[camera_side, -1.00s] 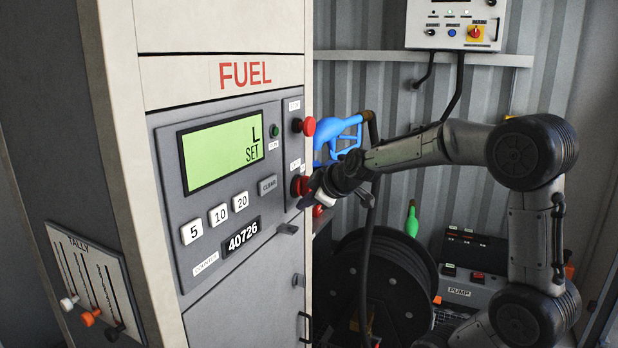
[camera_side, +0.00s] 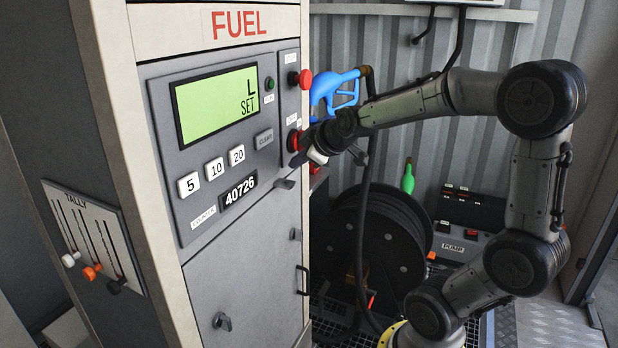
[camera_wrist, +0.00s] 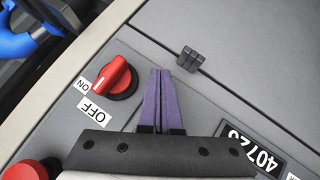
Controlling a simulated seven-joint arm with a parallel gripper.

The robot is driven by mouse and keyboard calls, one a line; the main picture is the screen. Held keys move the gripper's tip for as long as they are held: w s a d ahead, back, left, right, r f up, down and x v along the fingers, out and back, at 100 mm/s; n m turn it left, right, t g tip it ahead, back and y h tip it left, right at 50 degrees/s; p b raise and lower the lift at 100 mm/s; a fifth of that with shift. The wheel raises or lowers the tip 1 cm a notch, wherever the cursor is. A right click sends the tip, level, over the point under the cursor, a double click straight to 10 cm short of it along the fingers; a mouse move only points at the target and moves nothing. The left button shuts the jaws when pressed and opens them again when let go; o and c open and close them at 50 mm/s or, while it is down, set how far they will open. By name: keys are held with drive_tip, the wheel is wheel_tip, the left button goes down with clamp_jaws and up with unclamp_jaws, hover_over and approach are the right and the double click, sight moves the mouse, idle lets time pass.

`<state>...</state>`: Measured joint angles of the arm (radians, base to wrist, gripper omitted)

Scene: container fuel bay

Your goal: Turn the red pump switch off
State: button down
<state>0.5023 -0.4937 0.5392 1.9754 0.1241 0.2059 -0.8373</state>
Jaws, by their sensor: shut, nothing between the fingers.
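The red rotary switch (camera_wrist: 116,77) sits on the grey panel in the wrist view, with ON and OFF labels at its lower left. Its bar handle lies aslant, and its lower-left end is near both labels, so I cannot tell its setting surely. In the side view the red switch (camera_side: 293,140) is partly hidden by my gripper. My gripper (camera_wrist: 160,73) has its purple fingers shut and empty, just right of the switch in the wrist view. In the side view my gripper (camera_side: 296,159) is close to the panel, just below the switch.
A red mushroom button (camera_side: 305,79) stands out above the switch. A blue nozzle (camera_side: 336,92) hangs just behind the pump's edge. A small dark latch (camera_wrist: 190,59) is right of my fingertips. A hose reel (camera_side: 375,245) stands below my arm.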

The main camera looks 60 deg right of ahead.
drive_tip(key=s+a+r+y, duration=0.1)
drive_tip(key=s+a+r, duration=0.1)
drive_tip(key=s+a, duration=0.85)
drive_tip(key=s+a+f+m+g+y, duration=0.2)
drive_tip(key=s+a+f+g+y, duration=0.1)
drive_tip(key=s+a+f, duration=0.3)
drive_tip(key=shift+s+a+m+g+y, duration=0.3)
drive_tip(key=shift+s+a+g+y, duration=0.1)
drive_tip(key=shift+s+a, duration=0.75)
idle(0.8)
